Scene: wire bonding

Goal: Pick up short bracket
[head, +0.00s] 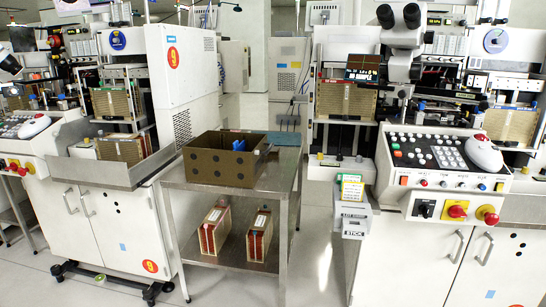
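I cannot tell for sure which item is the short bracket. Two narrow reddish-brown and tan slotted holders stand upright on the lower shelf of the metal cart: a left one (209,236) and a right one (256,242). Similar tan slotted holders sit in the machines, one upper left (111,103), one below it (121,150) and one at the centre right (340,98). Neither of my grippers shows in the head view.
The steel cart (250,184) stands between two white machines and carries a brown box (219,169) with a blue item inside. The right machine's control panel (425,150) has knobs and a trackball. Grey floor (318,220) is clear right of the cart.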

